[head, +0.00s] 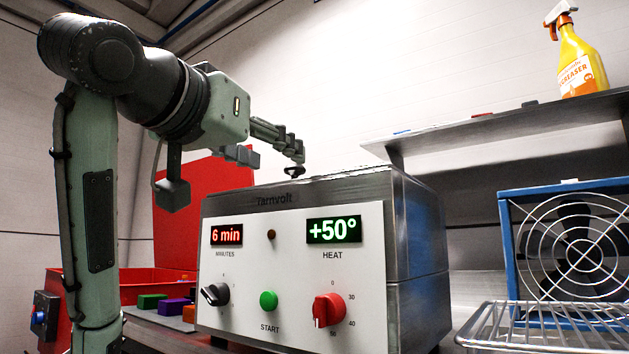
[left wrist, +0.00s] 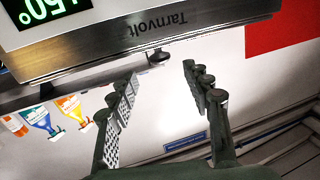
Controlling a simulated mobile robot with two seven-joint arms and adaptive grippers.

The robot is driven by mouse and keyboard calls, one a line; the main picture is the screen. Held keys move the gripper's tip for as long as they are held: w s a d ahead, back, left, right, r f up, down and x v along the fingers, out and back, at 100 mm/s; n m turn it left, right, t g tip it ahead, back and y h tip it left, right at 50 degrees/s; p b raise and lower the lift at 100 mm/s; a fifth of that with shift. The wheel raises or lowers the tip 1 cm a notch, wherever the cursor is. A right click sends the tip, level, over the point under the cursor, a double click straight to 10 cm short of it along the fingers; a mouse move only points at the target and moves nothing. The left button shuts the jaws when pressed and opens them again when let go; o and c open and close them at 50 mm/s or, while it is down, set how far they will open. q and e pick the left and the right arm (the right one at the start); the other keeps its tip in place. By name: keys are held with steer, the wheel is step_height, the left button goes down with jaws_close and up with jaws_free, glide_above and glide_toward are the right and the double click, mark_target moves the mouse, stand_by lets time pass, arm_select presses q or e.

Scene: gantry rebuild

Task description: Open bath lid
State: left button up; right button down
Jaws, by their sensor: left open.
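The bath is a steel box marked Tarnvolt (head: 415,235) with a white front panel, seen in the middle of the head view. Its top looks closed. A small dark knob (head: 291,171) stands on the top near the front edge; it also shows in the left wrist view (left wrist: 158,57). My left gripper (head: 280,158) is over the top of the bath, its fingers spread and empty. In the left wrist view the open fingers (left wrist: 160,78) point toward the knob, which lies just beyond the tips, nearer the left finger. My right gripper is not in view.
The panel shows 6 min and +50°, with a black dial (head: 215,294), green START button (head: 268,300) and red dial (head: 328,310). A shelf (head: 500,124) with a yellow spray bottle (head: 580,60) is upper right. A blue-framed fan (head: 506,240) and wire rack (head: 545,322) stand right. A red bin (head: 135,278) is left.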

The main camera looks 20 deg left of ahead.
mark_target(290, 165)
arm_select(q)
steer(key=shift+w+d+b, duration=0.15)
steer(key=shift+w+d, duration=0.1)
steer(key=shift+w, duration=1.7)
steer(key=shift+w+d+b, duration=0.15)
steer(key=shift+w+d, duration=0.05)
steer(key=shift+w, duration=1.7)
jaws_close()
